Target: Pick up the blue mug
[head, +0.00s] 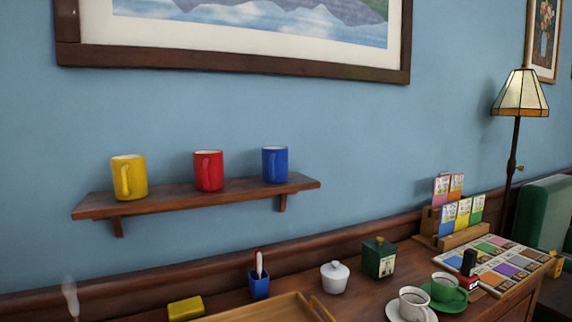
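The blue mug (275,165) stands upright at the right end of a wooden wall shelf (235,190). Its handle faces the front, toward the camera side. A red mug (208,172) stands to its left, with a gap between them. A yellow mug (129,178) stands further left on the same shelf. My gripper does not show in the head view.
Below is a wooden counter with a wooden tray (262,308), a blue holder (259,287), a white lidded pot (335,277), a green box (379,259) and cups (410,304). A framed picture (235,68) hangs above the shelf. A lamp (520,94) stands at right.

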